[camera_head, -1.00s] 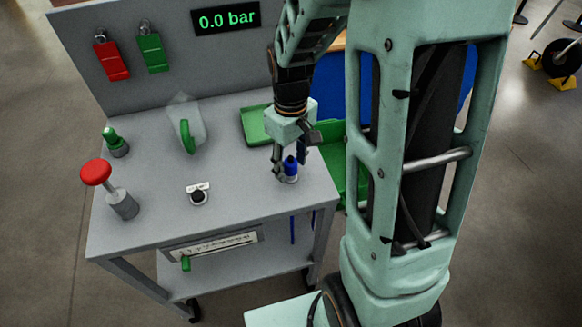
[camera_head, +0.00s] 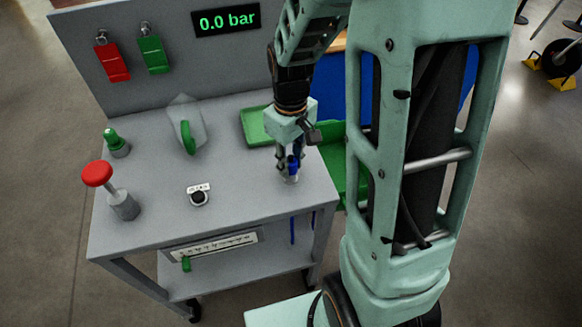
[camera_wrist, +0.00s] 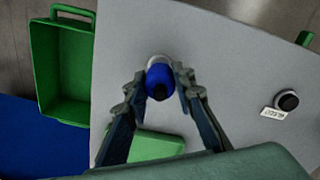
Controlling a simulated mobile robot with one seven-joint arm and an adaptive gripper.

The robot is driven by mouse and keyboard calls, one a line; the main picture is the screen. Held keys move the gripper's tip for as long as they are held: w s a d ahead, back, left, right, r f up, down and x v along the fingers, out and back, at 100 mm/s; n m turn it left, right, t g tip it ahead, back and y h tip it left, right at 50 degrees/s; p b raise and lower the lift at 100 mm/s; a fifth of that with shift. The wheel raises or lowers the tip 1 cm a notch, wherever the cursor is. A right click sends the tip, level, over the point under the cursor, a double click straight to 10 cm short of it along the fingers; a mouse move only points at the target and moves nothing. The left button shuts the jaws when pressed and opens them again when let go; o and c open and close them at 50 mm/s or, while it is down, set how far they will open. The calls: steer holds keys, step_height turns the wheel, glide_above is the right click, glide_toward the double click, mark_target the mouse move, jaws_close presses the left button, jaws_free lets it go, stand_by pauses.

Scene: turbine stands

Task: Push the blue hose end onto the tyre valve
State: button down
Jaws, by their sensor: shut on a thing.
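The blue hose end (camera_head: 293,163) stands upright in a pale holder (camera_head: 289,178) near the right front corner of the grey cart top. It also shows in the wrist view (camera_wrist: 160,80), as a blue cap with a dark centre. My gripper (camera_head: 288,163) is above the cart with its fingers pointing down and closed around the hose end. In the wrist view my fingers (camera_wrist: 162,82) come to either side of it. A blue hose length (camera_head: 292,229) hangs below the cart top. I cannot make out a tyre valve in these views.
A green tray (camera_head: 254,126) lies behind my gripper. A wheel on a stand (camera_head: 561,58) is at the far right.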

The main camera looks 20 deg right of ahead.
mark_target(291, 161)
steer(key=shift+r+p, duration=0.3)
steer(key=shift+r, duration=0.15)
steer(key=shift+r+p, duration=1.1)
steer(key=shift+r, duration=0.3)
steer(key=shift+f, duration=0.1)
